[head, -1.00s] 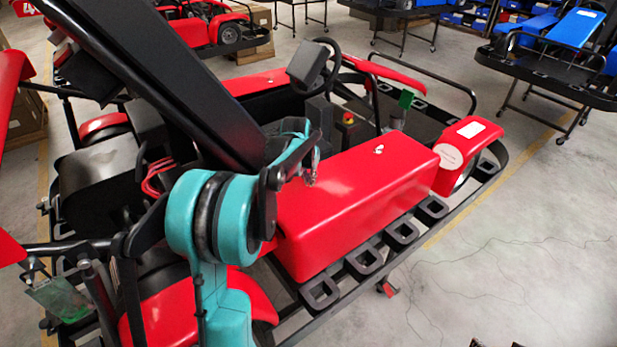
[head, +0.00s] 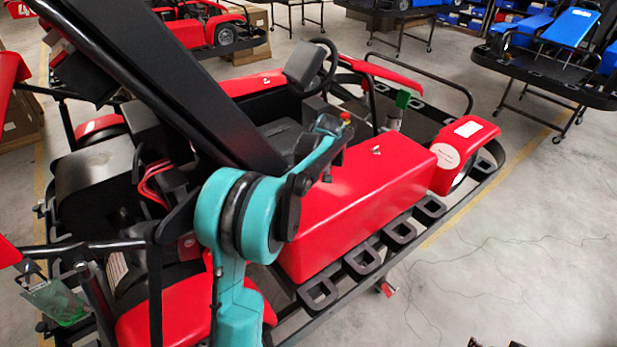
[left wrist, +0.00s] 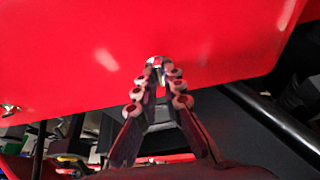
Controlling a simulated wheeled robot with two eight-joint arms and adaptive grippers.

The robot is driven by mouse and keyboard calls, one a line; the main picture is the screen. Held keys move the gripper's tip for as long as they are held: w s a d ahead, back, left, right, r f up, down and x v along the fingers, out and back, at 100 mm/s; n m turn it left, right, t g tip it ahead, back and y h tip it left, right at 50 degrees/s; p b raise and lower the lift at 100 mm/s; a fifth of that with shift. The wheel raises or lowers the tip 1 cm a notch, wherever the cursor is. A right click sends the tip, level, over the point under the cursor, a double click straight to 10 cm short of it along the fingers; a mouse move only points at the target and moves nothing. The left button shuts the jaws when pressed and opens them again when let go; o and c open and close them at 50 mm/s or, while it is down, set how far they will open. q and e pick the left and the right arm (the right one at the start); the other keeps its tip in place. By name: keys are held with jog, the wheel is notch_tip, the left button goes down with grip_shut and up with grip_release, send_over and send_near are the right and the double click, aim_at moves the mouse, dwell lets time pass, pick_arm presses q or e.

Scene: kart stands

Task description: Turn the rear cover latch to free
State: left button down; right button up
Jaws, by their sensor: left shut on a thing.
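The red side cover (head: 360,190) of the kart lies lengthwise in the head view; it fills the top of the left wrist view (left wrist: 100,50). My left gripper (left wrist: 157,77) is shut on a small metallic latch (left wrist: 155,61) at the cover's edge; the fingers hide most of the latch, so its angle cannot be told. In the head view my teal wrist covers the rear end of the cover and hides this latch. Another small latch (head: 376,150) shows on the cover farther forward.
The kart's black slotted side bumper (head: 362,263) runs along the near side of the cover. A steering wheel (head: 325,62) and seat lie behind it. A large black sloping panel (head: 165,75) rises at the left. Grey floor (head: 520,240) is free at the right.

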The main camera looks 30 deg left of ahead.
pick_arm(q)
jog(key=shift+w+n, duration=0.1)
jog(key=shift+n, duration=0.5)
jog(key=c, duration=1.6)
grip_release()
jog(key=shift+c, duration=0.2)
jog(key=shift+g, duration=0.3)
jog(key=shift+r, duration=0.1)
jog(key=v, duration=1.2)
jog(key=shift+d, duration=0.15)
